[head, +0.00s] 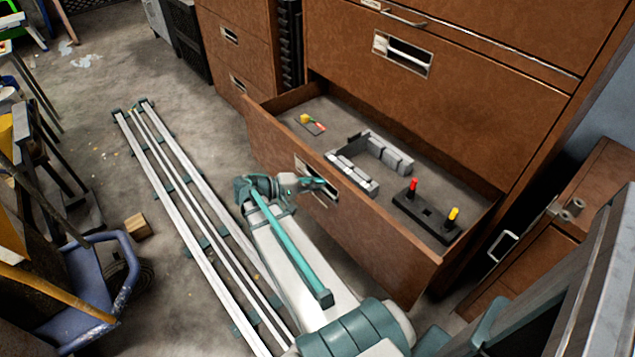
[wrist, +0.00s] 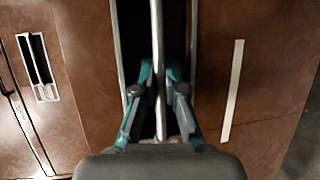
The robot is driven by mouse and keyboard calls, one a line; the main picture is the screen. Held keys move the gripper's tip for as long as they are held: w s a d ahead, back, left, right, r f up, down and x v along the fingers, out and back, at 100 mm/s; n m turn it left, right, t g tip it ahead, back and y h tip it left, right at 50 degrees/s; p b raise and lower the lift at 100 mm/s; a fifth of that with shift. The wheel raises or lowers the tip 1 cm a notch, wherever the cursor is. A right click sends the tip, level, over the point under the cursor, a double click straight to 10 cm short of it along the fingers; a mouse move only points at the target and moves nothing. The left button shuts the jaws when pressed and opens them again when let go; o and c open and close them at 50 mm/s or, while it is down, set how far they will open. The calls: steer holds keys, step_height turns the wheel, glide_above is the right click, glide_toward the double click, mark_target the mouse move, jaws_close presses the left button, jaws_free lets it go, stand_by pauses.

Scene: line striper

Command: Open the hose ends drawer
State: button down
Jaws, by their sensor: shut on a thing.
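The bottom drawer (head: 375,238) of the large brown cabinet is pulled well out in the head view. Its front carries a recessed metal handle (head: 326,194), which also shows as a long bar (wrist: 157,60) in the wrist view. My gripper (head: 318,184) is at the drawer front, and in the wrist view its teal fingers (wrist: 158,90) are closed around the bar from both sides. I cannot read a hose ends label on the drawer. Inside lie a grey block-walled frame (head: 350,170), a black base with red and yellow pegs (head: 427,213), and a small yellow and red item (head: 310,122).
White floor rails (head: 180,190) run along the left of my arm. A blue chair (head: 95,285) and a small wooden block (head: 137,226) are further left. A lower brown cabinet (head: 560,235) stands at right. Bare floor lies between the rails and the drawer.

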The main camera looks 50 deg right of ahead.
steer(key=c, duration=1.5)
jaws_free()
steer(key=v, duration=1.2)
steer(key=shift+w, duration=0.1)
